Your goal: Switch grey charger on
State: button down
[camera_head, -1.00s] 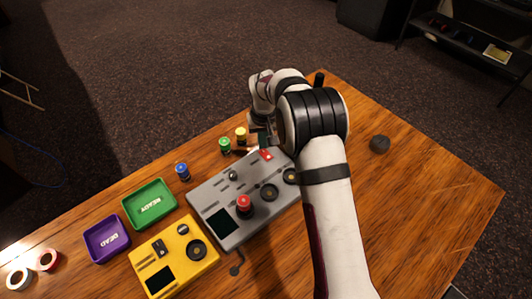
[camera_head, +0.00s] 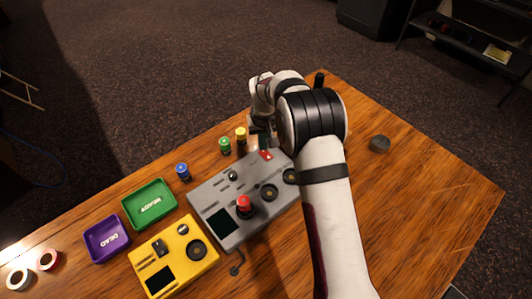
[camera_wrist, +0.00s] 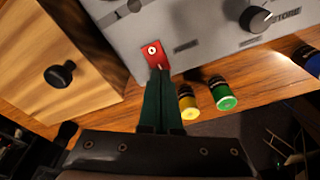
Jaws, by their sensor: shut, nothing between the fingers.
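The grey charger (camera_head: 215,200) lies on the wooden table, with a red switch (camera_head: 265,155) at its far edge. In the wrist view the grey charger (camera_wrist: 200,25) fills the top, and the red switch (camera_wrist: 152,52) shows a small white mark. My gripper (camera_wrist: 160,73) is shut and empty, its dark green fingertips at the lower edge of the switch. I cannot tell whether they touch it. In the head view my gripper is largely hidden by my arm. A red-topped cell (camera_head: 244,205) stands upright in the charger. The switch's position is unclear.
Yellow-topped (camera_head: 241,135), green-topped (camera_head: 225,146) and blue-topped (camera_head: 183,171) cells stand behind the charger. A yellow device (camera_head: 172,258), green tray (camera_head: 150,225) and purple tray (camera_head: 107,240) sit left. A dark round object (camera_head: 379,144) lies right on open table.

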aim_at(263, 152)
jog(key=shift+f, duration=0.6)
jog(key=shift+r, duration=3.55)
